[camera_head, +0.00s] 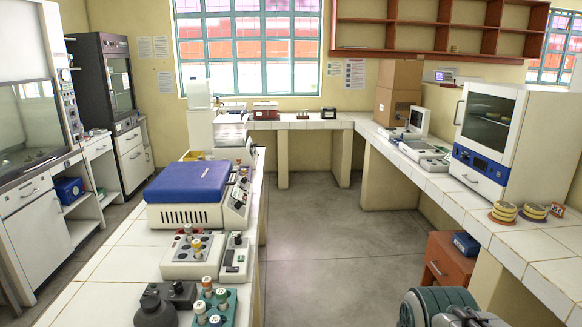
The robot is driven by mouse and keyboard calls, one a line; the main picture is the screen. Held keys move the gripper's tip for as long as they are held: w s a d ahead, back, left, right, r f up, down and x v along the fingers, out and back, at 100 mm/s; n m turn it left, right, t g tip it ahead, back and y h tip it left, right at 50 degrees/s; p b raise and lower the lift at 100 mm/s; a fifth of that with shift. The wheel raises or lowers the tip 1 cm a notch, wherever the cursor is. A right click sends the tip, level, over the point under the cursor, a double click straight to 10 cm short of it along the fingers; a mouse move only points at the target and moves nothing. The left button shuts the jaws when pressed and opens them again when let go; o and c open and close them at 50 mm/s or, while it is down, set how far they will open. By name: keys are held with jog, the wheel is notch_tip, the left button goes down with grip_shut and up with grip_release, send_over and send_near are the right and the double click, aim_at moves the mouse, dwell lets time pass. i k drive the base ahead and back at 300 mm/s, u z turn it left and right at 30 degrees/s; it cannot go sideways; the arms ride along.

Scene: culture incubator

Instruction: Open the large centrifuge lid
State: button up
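The large centrifuge (185,215) is a beige box on the tiled bench at the left. Its blue lid (190,181) lies flat over the top and looks closed. A control panel (237,199) with knobs is on its right side.
A white incubator (508,150) is on the right bench. The floor (325,225) between the benches is clear.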

aim_at(199, 181)
jog(key=z, duration=0.35)
jog(key=i, duration=1.6)
jog(key=u, duration=0.55)
jog(key=i, duration=1.45)
jog(key=u, duration=0.75)
